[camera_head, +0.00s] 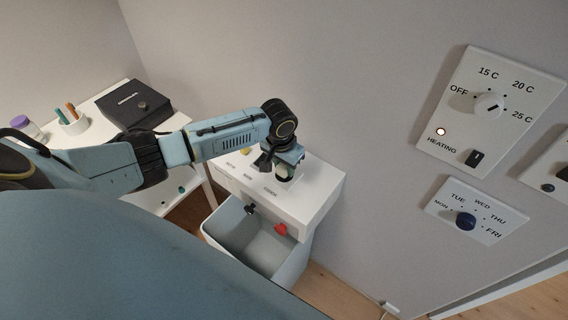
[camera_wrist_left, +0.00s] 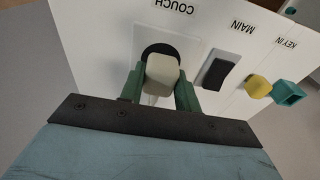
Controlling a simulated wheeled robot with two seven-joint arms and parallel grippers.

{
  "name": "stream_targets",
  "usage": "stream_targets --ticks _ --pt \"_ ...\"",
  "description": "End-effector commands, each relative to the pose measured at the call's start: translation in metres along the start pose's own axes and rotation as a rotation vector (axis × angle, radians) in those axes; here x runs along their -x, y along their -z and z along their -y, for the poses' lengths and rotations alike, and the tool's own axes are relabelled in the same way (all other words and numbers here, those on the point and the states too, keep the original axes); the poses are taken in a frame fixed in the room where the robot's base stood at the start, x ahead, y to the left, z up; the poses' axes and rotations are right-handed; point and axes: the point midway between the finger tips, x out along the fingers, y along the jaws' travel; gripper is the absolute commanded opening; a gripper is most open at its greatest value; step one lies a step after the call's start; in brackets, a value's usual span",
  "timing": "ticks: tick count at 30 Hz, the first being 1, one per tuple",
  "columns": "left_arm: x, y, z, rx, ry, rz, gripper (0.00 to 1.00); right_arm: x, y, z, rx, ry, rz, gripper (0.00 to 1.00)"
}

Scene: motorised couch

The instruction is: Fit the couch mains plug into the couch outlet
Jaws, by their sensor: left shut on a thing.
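My left gripper (camera_head: 288,172) is over the top of the white cabinet, pointing down. In the left wrist view, its two green fingers are shut on the pale cream mains plug (camera_wrist_left: 163,74), one on each side. The plug is right over the dark round couch outlet (camera_wrist_left: 155,49), in a white plate labelled COUCH. A dark rim of the outlet shows beyond the plug. I cannot tell whether the pins are in or how deep. The plug is too small to make out in the head view. My right gripper is not in view.
A black MAIN rocker switch (camera_wrist_left: 215,70) and a yellow piece (camera_wrist_left: 258,86) with a teal piece (camera_wrist_left: 289,93) near KEY IN lie beside the outlet. A heating panel (camera_head: 489,110) is on the wall.

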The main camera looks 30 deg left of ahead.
Motion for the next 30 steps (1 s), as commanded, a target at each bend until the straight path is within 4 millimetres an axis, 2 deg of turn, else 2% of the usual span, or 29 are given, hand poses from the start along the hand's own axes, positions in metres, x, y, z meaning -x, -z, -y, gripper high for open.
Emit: stream_targets --ticks 6,30 --pt "0.001 0.0 -0.001 0.0 -0.001 -0.001 0.12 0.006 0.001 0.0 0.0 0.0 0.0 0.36" --pt "-0.009 -0.001 0.0 0.001 -0.001 0.0 0.12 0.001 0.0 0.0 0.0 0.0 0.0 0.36"
